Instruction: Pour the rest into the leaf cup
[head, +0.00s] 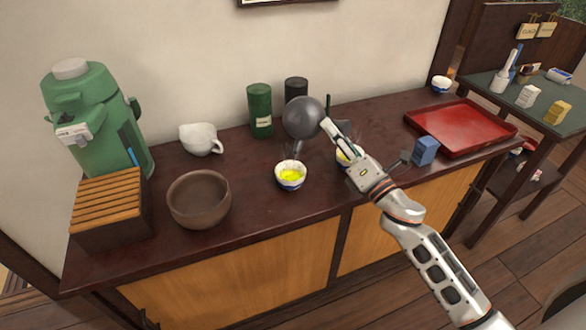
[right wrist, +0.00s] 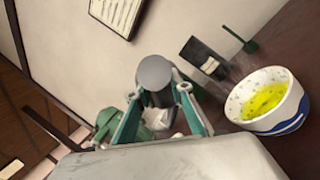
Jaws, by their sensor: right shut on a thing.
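My right gripper (head: 330,130) is shut on the handle of a dark grey round teapot (head: 303,117) and holds it above the counter. The handle end (right wrist: 155,72) shows between the fingers in the right wrist view. The teapot is tilted, its spout pointing down above a white cup (head: 290,175) holding yellow-green tea. No stream is clear. A second cup (head: 343,159) is partly hidden behind my gripper. In the right wrist view, a white cup with small specks and a blue base (right wrist: 268,100) holds yellow-green tea. I cannot tell which cup has leaves. My left gripper is not in view.
A brown bowl (head: 199,201), white pitcher (head: 200,139), green dispenser (head: 95,120) and slatted box (head: 110,205) stand left. Green (head: 260,110) and black (head: 296,90) canisters stand behind. A blue block (head: 426,150) and red tray (head: 460,128) are right. The front middle counter is clear.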

